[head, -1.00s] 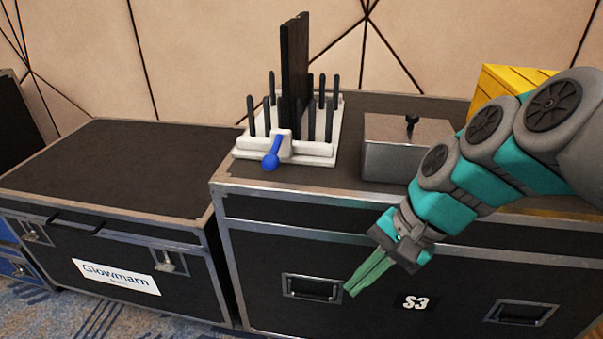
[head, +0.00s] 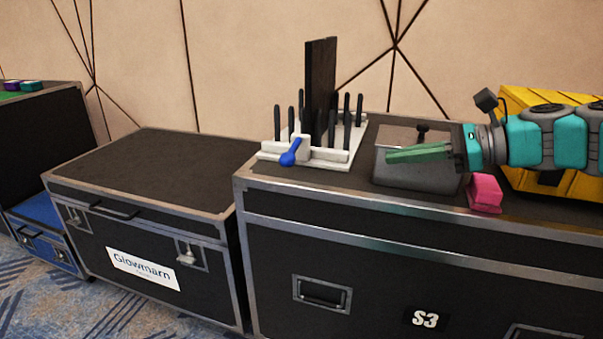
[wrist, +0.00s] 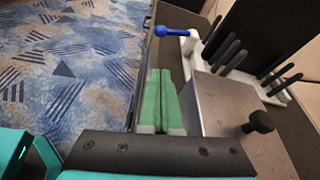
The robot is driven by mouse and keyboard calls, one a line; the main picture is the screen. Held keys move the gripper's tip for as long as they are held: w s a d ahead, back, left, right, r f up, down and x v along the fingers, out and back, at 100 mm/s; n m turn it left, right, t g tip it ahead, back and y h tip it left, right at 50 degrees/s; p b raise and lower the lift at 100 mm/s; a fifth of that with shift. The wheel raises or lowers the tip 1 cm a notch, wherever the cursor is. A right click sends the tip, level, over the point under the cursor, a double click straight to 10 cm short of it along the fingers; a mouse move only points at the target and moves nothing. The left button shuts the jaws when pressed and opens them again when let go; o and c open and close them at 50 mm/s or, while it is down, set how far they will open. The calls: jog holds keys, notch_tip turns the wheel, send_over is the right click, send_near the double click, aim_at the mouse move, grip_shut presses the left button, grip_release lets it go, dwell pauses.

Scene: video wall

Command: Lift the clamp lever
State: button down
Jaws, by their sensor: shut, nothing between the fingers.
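The clamp lever (head: 291,152) is blue with a round knob end. It sits on the front of a white rack (head: 310,158) with several black pegs and a tall dark panel (head: 320,90) standing in it. In the head view the lever slants down to the left; it also shows at the top of the wrist view (wrist: 173,32). My gripper (head: 389,157) has green fingers, is shut and empty, and points left toward the rack. It is to the right of the lever and apart from it, in front of the grey metal box. The wrist view shows the fingers (wrist: 159,80) side by side.
The grey metal box (head: 385,175) with a black knob (wrist: 259,121) stands right of the rack. A pink block (head: 485,193) and a yellow crate (head: 520,103) are further right. A lower black case (head: 150,170) stands left, its top clear.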

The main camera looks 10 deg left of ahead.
aim_at(300, 184)
jog(key=b+x, duration=0.2)
jog(key=x, duration=1.8)
jog(key=shift+s+r+p, duration=0.1)
jog(key=shift+r+p, duration=0.1)
jog(key=shift+p, duration=0.1)
